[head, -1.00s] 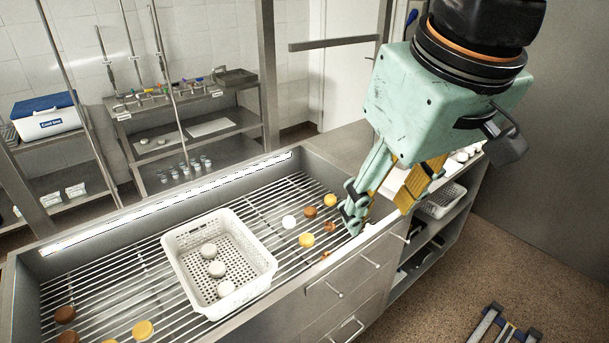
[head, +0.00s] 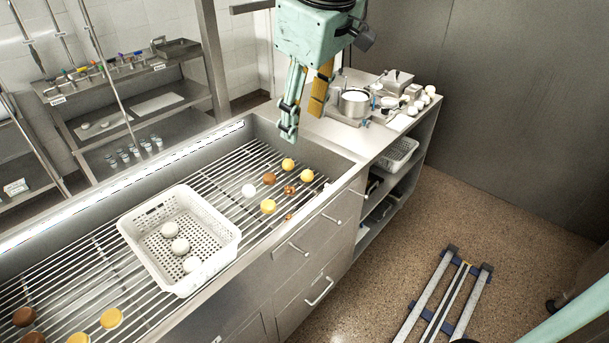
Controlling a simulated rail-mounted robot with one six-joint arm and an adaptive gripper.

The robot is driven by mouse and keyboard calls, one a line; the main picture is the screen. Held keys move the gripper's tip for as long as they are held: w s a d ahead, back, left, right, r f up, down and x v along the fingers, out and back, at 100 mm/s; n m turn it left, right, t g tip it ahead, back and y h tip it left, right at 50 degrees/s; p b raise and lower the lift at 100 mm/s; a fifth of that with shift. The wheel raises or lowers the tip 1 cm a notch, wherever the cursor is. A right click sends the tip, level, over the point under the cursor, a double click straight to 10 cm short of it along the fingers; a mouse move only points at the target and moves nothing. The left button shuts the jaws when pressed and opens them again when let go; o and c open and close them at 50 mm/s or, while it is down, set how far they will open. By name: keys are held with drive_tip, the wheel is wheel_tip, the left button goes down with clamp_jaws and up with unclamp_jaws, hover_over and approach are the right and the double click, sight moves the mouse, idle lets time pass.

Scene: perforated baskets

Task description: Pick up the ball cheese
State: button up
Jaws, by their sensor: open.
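Several round cheeses lie on the wire rack (head: 215,158) of the sunken counter. Among them are a white one (head: 248,190), a brown one (head: 269,178), and yellow ones at the back (head: 288,164) and front (head: 268,206). Small white balls (head: 427,98) also sit on the right-hand counter. I cannot tell which is the ball cheese. My gripper (head: 304,118) hangs fingers down above the rack's far right end, beyond the cheeses. It is open, with nothing seen between its fingers.
A white perforated basket (head: 136,232) with 3 pale round pieces stands on the rack. More cheeses (head: 110,318) lie at the lower left. A pot (head: 354,103) stands on the right counter, with another white basket (head: 401,151) on a shelf below.

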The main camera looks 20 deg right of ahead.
drive_tip(key=w+d+f+n, duration=0.35)
drive_tip(key=w+f, duration=0.25)
drive_tip(key=w, duration=0.6)
drive_tip(key=n+b, duration=0.2)
drive_tip(key=n, duration=0.6)
hover_over(309, 172)
drive_tip(key=s, duration=0.3)
wheel_tip(309, 172, down, 32)
drive_tip(key=shift+r+g, duration=0.25)
drive_tip(key=shift+g, duration=0.15)
drive_tip(key=shift+s+a+f+m, duration=0.1)
drive_tip(key=shift+m, duration=0.25)
drive_tip(key=shift+b+x, duration=0.35)
drive_tip(key=shift+x, duration=3.8)
drive_tip(key=shift+f, duration=0.15)
